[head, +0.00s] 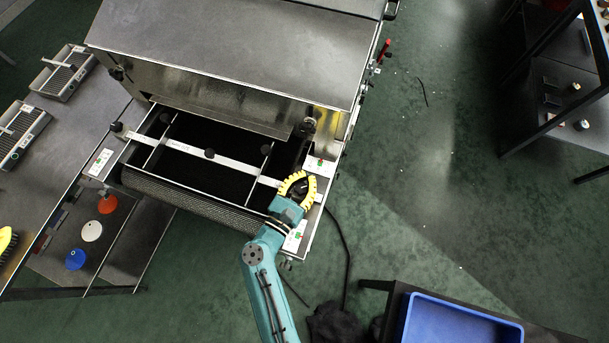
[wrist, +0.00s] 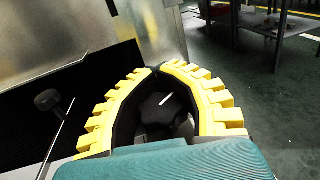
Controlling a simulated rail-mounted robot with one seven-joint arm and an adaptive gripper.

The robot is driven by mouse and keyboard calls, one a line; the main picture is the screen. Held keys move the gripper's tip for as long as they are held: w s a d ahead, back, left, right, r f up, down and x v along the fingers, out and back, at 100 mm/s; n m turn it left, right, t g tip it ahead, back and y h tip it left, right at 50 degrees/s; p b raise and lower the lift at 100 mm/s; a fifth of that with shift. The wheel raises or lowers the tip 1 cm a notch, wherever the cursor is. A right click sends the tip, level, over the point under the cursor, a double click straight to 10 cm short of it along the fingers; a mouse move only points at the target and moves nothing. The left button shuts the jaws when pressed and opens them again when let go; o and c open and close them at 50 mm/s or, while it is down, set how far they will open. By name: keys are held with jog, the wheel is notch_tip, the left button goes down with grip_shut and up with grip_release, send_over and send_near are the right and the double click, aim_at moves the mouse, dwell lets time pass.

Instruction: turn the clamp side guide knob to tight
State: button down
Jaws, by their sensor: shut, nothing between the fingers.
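My gripper (head: 301,176), with yellow ribbed fingers, is over the right end of the dryer's belt opening. In the wrist view its fingers curve together and their tips (wrist: 158,70) meet. A black knob (wrist: 163,107) with a white pointer line shows through the gap between the curved fingers. The line slants up to the right. I cannot tell whether the fingers touch the knob. In the head view the gripper mostly hides this knob. White label plates with red and green marks lie beside the gripper, one behind it (head: 319,167) and one in front (head: 295,237).
A metal crossbar (head: 230,164) spans the dark belt (head: 190,190). Another black knob (head: 210,153) sits mid-bar and one (head: 116,127) at its left end. The dryer hood (head: 240,45) rises behind. A blue tray (head: 455,320) stands front right. Open floor lies right.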

jog(key=m+g+h+b, duration=0.4)
jog(key=b, duration=0.1)
jog(key=shift+s+d+f+h, duration=0.3)
jog(key=shift+f+h, duration=0.05)
jog(key=shift+h, duration=0.05)
jog(key=m+g+b, duration=0.1)
jog(key=m+g+h+b, duration=0.1)
jog(key=b, duration=0.1)
jog(key=shift+s+d+g, duration=0.15)
jog(key=shift+s+g, duration=0.05)
jog(key=shift+g, duration=0.2)
jog(key=shift+s+d+r+m+g+h+b, duration=0.1)
jog(key=shift+s+r+m+g+h+b, duration=0.1)
jog(key=shift+m+g+h+b, duration=0.35)
jog(key=c, duration=1.3)
grip_release()
jog(key=shift+c, duration=0.2)
jog(key=o, duration=0.4)
jog(key=shift+r, duration=0.1)
jog(key=shift+c, duration=0.2)
jog(key=v, duration=1.2)
